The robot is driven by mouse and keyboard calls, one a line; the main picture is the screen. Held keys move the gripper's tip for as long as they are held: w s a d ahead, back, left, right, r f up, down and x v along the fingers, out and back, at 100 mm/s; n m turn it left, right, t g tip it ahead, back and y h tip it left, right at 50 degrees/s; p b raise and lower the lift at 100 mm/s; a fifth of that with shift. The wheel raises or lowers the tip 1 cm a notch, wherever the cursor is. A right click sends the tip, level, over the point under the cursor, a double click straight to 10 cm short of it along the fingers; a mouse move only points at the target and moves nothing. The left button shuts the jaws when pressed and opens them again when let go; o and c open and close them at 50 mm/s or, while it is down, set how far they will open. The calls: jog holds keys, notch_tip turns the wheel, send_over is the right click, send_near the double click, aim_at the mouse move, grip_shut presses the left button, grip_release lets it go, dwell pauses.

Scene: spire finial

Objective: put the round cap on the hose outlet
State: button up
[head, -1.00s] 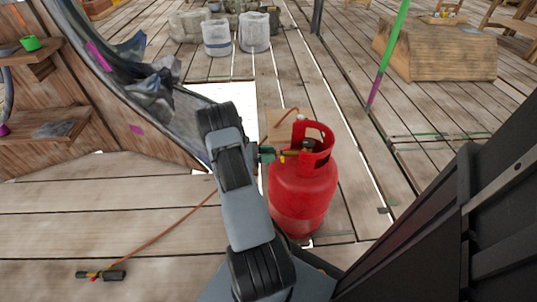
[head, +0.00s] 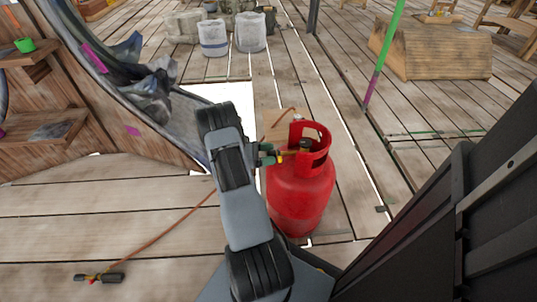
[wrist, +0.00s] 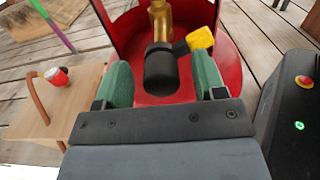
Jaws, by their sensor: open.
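The red gas cylinder (head: 300,195) stands upright just right of my gripper (head: 267,154). It has a brass valve (wrist: 158,25) with a yellow lever (wrist: 199,39) inside its red collar. A round black cap-like piece (wrist: 160,68) shows at the near end of the brass outlet and appears seated on it. My gripper's green fingers, seen in the wrist view (wrist: 162,75), are open, one on each side of this black piece, with gaps visible. The outlet's mouth is hidden behind the black piece. I cannot tell how firmly it sits.
An orange hose (head: 165,233) runs across the floor to a black-handled torch (head: 99,278). In the wrist view, a wooden block (wrist: 60,105) with a red-and-white fitting (wrist: 57,77) stands left of the cylinder. The collar closely surrounds the valve. A dark panel (head: 440,235) fills the lower right.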

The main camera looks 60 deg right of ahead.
jog(key=p+v, duration=0.2)
jog(key=v, duration=1.1)
jog(key=shift+w+a, duration=0.25)
jog(key=shift+w, duration=0.1)
jog(key=a+r+m+t+y+p, duration=0.25)
jog(key=a+r+p, duration=0.4)
jog(key=r, duration=0.65)
jog(key=a+r+m+t+y+p, duration=0.15)
jog(key=a+r+t+p, duration=0.3)
jog(key=r+p, duration=0.65)
jog(key=s+a+r+m+t+y+p, duration=0.1)
jog(key=s+a+r+t+y+p, duration=0.1)
jog(key=a+r, duration=0.4)
jog(key=s+a+r+m+t+y+p, duration=0.1)
jog(key=a+r+t+p, duration=0.4)
jog(key=r, duration=0.8)
jog(key=s+a+r+m+t+y+p, duration=0.1)
jog(key=s+a+r+t+y+p, duration=0.2)
jog(key=a+r+p, duration=0.3)
jog(key=s+a+r+t, duration=0.1)
jog(key=a+r, duration=0.2)
jog(key=shift+s+a+r+y+p, duration=0.2)
jog(key=shift+s+a+y+p, duration=0.1)
jog(key=shift+s+y, duration=0.1)
jog(key=shift+c, duration=0.3)
